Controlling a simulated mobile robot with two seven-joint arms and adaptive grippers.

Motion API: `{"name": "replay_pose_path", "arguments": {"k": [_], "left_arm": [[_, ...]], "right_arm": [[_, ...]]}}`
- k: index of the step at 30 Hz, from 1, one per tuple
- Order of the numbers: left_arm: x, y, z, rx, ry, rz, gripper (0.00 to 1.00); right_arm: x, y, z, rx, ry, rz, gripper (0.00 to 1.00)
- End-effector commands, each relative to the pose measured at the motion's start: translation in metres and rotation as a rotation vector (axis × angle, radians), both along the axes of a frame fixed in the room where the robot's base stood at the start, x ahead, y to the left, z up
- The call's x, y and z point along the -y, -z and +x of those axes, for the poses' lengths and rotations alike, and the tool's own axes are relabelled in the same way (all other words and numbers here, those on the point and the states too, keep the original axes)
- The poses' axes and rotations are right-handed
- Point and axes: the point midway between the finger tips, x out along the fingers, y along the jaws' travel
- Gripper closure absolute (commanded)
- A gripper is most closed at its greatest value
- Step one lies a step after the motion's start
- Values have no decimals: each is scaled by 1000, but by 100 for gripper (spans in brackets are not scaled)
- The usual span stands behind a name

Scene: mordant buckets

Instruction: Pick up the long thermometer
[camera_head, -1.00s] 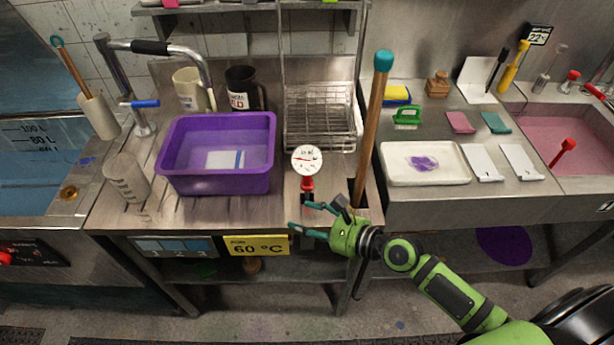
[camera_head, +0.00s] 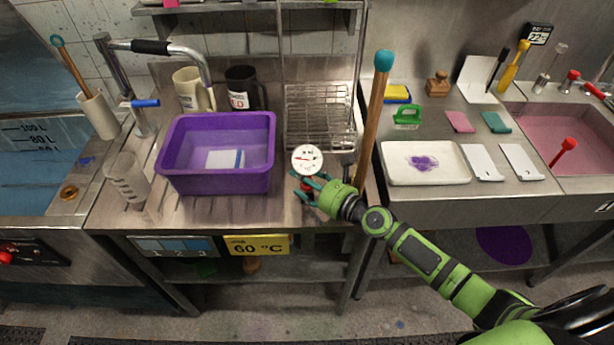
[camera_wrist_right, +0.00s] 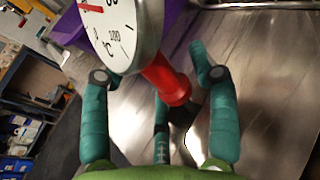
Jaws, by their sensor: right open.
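The long thermometer has a round white dial (camera_head: 307,159) and a red collar below it. It stands at the front of the steel bench, right of the purple tub. In the right wrist view the dial (camera_wrist_right: 128,30) and red collar (camera_wrist_right: 167,82) are close ahead. My right gripper (camera_head: 307,188) is open at the red collar, just below the dial. Its teal fingers (camera_wrist_right: 160,95) spread on both sides of the collar, and I cannot tell whether they touch it. The lower part of the thermometer is hidden. My left gripper is not in view.
A purple tub (camera_head: 190,180) stands left of the thermometer. A wooden pole with a teal cap (camera_head: 384,61) rises just right of it, near my right arm. A wire rack (camera_head: 320,118) is behind. A white tray (camera_head: 432,180) lies on the right bench.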

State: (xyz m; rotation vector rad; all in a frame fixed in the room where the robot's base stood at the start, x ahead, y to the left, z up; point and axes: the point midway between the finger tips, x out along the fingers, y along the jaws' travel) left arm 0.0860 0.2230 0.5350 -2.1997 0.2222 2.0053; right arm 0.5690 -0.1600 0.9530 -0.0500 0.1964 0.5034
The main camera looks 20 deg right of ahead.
Motion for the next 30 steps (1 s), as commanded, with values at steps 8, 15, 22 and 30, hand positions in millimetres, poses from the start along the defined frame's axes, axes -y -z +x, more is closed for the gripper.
{"name": "replay_pose_path", "arguments": {"k": [8, 15, 22, 30], "left_arm": [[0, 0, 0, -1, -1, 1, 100], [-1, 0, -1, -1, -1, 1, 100], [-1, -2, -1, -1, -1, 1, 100], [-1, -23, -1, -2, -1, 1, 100]], "right_arm": [[0, 0, 0, -1, 0, 0, 84], [1, -1, 0, 3, 1, -2, 99], [1, -4, 1, 6, 3, -3, 99], [2, -27, 1, 8, 4, -4, 99]]}}
